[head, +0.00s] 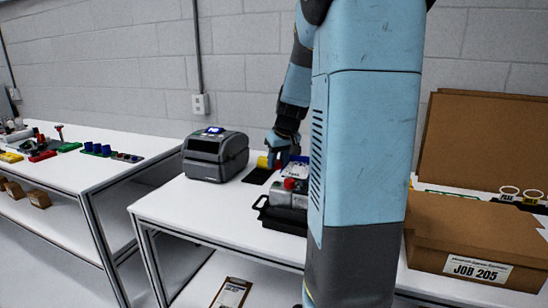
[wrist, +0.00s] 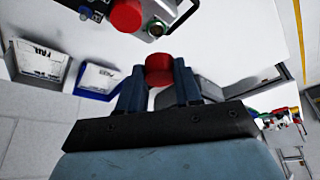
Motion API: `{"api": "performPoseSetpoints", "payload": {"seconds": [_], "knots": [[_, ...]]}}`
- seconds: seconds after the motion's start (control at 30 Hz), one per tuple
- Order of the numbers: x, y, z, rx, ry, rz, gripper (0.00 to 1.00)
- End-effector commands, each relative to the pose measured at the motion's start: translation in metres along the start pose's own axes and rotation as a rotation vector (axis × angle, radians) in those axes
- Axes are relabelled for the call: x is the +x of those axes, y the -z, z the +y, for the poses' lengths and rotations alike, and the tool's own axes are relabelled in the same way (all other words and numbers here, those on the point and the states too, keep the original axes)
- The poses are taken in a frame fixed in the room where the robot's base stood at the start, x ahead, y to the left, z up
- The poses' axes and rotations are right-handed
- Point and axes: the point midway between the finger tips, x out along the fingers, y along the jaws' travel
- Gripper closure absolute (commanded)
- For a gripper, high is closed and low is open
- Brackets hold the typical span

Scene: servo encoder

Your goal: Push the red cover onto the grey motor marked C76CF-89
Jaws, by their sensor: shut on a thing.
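My gripper (wrist: 160,85) is shut on a red cylindrical cover (wrist: 158,66), which sits between its two blue fingers in the wrist view. In the head view my gripper (head: 281,148) is above the middle table. Another red round part (wrist: 126,15) shows at the top of the wrist view, beside a grey metal motor (wrist: 160,24). The held cover appears apart from that motor. In the head view a red part (head: 289,183) and grey metal bodies (head: 281,196) sit in a black tray (head: 283,221). The marking C76CF-89 cannot be read.
A dark label printer (head: 215,157) stands left of my gripper, near a black pad (head: 257,176). A cardboard box marked JOB 205 (head: 475,240) is at right.

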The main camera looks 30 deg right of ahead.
Motion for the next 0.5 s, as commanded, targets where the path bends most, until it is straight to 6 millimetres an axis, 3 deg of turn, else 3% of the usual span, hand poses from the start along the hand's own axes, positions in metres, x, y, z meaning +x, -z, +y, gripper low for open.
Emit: {"api": "performPoseSetpoints", "payload": {"seconds": [0.5], "knots": [[0.031,-0.013,-0.001,-0.001,0.002,-0.002,0.93]]}}
